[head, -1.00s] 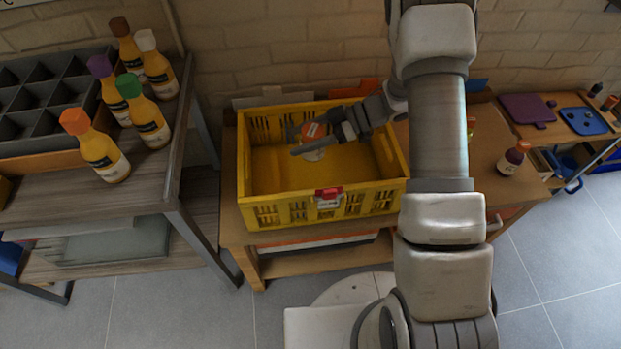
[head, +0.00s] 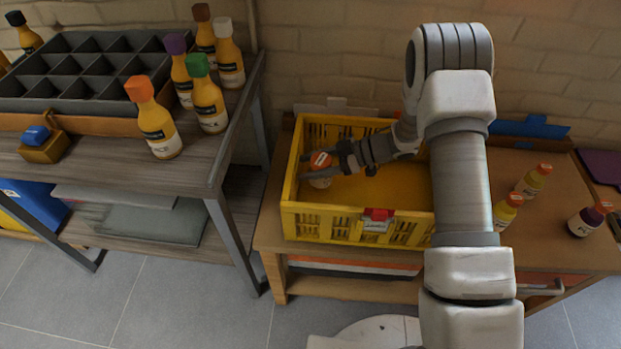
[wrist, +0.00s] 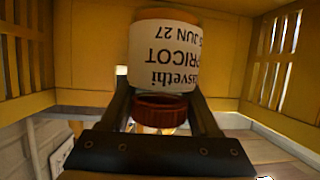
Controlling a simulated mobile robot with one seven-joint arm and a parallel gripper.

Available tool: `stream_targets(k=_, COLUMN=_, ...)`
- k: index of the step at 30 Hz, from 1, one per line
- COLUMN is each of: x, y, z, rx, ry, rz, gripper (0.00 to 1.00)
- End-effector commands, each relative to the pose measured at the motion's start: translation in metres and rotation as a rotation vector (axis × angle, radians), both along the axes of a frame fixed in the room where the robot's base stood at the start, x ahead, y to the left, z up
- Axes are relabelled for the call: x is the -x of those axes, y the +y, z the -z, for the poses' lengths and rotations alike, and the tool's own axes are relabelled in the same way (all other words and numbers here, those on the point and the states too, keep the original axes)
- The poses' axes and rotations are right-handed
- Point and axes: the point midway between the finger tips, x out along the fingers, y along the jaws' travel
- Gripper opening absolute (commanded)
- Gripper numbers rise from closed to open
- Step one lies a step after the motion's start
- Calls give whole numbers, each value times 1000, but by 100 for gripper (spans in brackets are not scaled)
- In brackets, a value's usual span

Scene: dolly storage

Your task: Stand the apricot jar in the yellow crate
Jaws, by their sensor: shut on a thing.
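The apricot jar (head: 320,182) is inside the yellow crate (head: 335,227), near its left wall. It has a white label and a reddish lid that faces up in the head view. In the wrist view the jar (wrist: 180,50) shows upside down, with "PRICOT" readable and the dark red lid (wrist: 160,110) between my fingers. My gripper (head: 340,160) reaches in from the right and is shut on the jar at its lid end. The jar looks about upright. I cannot tell whether its base touches the crate floor, as the front wall hides it.
The crate stands on a wooden table (head: 275,235). On the left, a higher table holds several sauce bottles (head: 158,125) and a grey divided tray (head: 90,105). Small bottles (head: 535,180) stand right of my arm. The crate's middle floor is clear.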

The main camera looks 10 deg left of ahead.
Motion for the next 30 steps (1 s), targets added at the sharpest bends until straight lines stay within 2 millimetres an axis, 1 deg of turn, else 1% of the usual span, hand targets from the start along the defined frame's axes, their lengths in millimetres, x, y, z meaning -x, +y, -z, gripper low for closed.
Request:
stream_targets(k=2, x=0, y=0, z=8, rx=-1, ry=1, rz=0, gripper=0)
stream_targets(k=6, x=0, y=0, z=31, rx=1, ry=1, rz=0, gripper=0)
stream_targets(k=9, x=0, y=0, z=41, rx=0, ry=1, rz=0, gripper=0)
stream_targets(k=16, x=0, y=0, z=38, rx=-1, ry=-1, rz=1, gripper=0)
stream_targets(k=20, x=0, y=0, z=42, rx=-2, ry=-1, rz=1, gripper=0)
stream_targets(k=21, x=0, y=0, z=43, rx=-1, ry=0, rz=1, gripper=64)
stream_targets(k=23, x=0, y=0, z=42, rx=0, ry=0, rz=1, gripper=75)
stream_targets(k=24, x=0, y=0, z=42, rx=0, ry=0, rz=1, gripper=82)
stream_targets(k=26, x=0, y=0, z=42, rx=0, ry=0, rz=1, gripper=92)
stream_targets(k=30, x=0, y=0, z=42, rx=0, ry=-1, rz=1, gripper=92)
